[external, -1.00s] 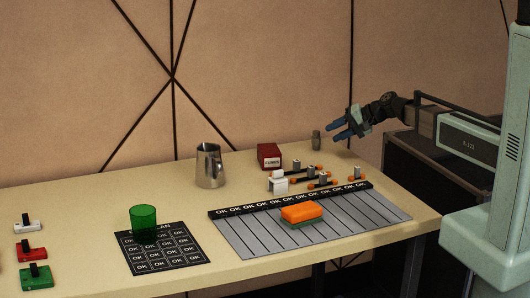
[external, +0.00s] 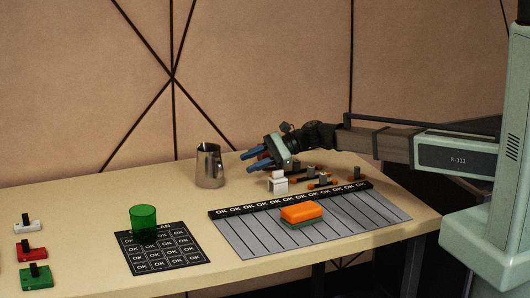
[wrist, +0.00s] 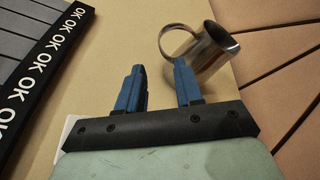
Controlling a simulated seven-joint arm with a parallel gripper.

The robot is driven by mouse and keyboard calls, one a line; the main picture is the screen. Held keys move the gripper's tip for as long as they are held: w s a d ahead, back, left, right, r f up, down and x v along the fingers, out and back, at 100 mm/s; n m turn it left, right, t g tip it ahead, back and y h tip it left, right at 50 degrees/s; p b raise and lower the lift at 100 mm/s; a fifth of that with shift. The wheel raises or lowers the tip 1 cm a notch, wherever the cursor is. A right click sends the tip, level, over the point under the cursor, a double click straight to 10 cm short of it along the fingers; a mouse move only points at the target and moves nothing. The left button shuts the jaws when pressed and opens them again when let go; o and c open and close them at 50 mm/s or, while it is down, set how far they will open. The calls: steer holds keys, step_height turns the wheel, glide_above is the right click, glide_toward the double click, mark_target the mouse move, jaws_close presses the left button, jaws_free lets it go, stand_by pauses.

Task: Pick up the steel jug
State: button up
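The steel jug (external: 209,167) stands upright on the table toward the back. In the wrist view the jug (wrist: 213,55) lies just beyond the right fingertip, with its loop handle toward the left. My gripper (external: 250,161) is to the right of the jug in the external view, its blue fingers pointing left toward it. In the wrist view my gripper (wrist: 160,72) has its two blue fingers apart with nothing between them. The right finger overlaps the lower part of the jug in that view, and I cannot tell whether they touch.
A black-edged board (external: 258,236) holds an orange and green sponge (external: 301,212). A white block (external: 278,183) and several small switch-like parts sit under my arm. A green cup (external: 143,220) stands on a dark OK mat (external: 185,258).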

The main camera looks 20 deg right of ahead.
mark_target(221, 175)
steer(key=x, duration=1.2)
steer(key=shift+w, duration=0.15)
jaws_close()
stand_by(1.2)
